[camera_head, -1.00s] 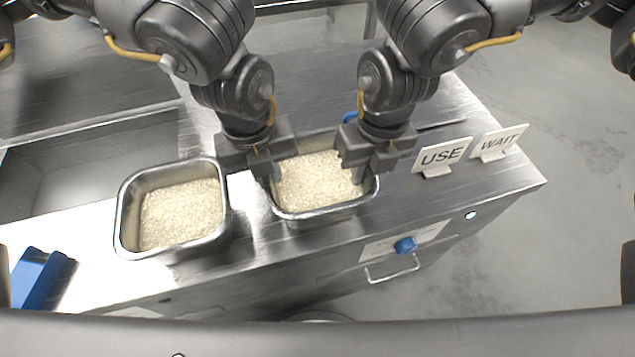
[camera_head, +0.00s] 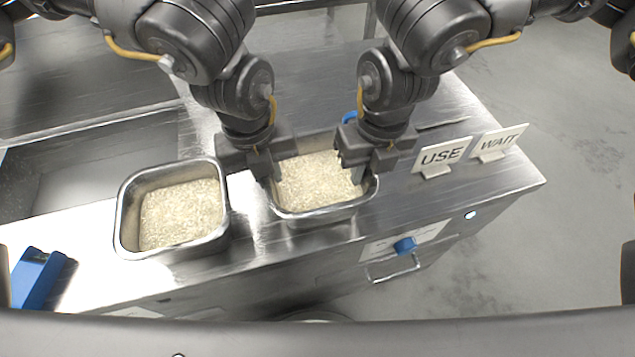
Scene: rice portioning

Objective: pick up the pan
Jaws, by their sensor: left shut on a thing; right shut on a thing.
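A steel pan (camera_head: 322,214) with rice in it sits at the middle of the metal counter, between my two grippers. My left gripper (camera_head: 268,172) is shut on the pan's left rim. My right gripper (camera_head: 362,170) is shut on its right rim. The fingers and wrists hide parts of both side rims and the far corners. The pan looks level; I cannot tell whether its base touches the counter. A second steel pan (camera_head: 128,215) with rice stands to the left, apart from the held one.
A USE sign (camera_head: 443,156) and a WAIT sign (camera_head: 497,143) stand at the right of the counter (camera_head: 400,205). A blue object (camera_head: 38,278) lies at the front left. A sunken basin (camera_head: 95,165) is at the back left. A blue knob (camera_head: 405,245) is on the front panel.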

